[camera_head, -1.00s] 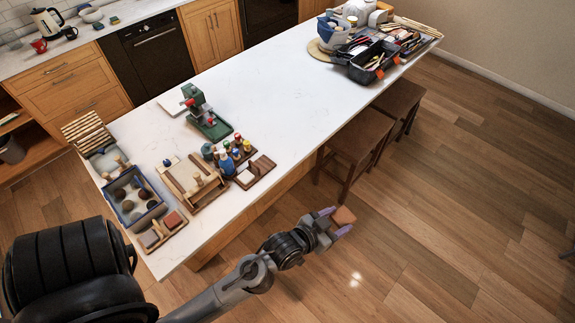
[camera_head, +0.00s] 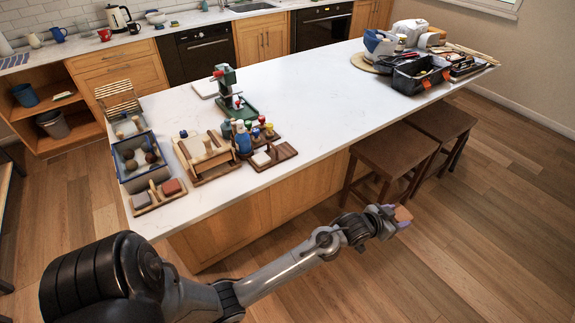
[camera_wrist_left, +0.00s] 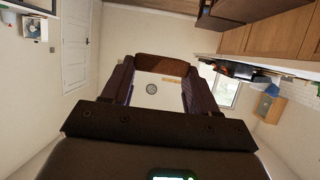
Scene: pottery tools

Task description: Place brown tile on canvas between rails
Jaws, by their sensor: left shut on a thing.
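My left gripper (camera_head: 396,217) is shut on the brown tile (camera_head: 403,213). It holds the tile in the air in front of the island, near the stools and off the countertop. In the left wrist view the tile (camera_wrist_left: 162,64) spans between the two fingertips. A wooden frame with raised rails (camera_head: 205,157) stands on the near left part of the countertop, well left of the gripper. The canvas inside it is too small to make out clearly. My right gripper is not in view.
Around the frame stand a blue divided tray (camera_head: 140,160), a board with two blocks (camera_head: 158,196), bottles (camera_head: 243,141) and a green press (camera_head: 232,95). Two stools (camera_head: 392,155) stand by the island's front. The middle of the white countertop (camera_head: 310,105) is clear.

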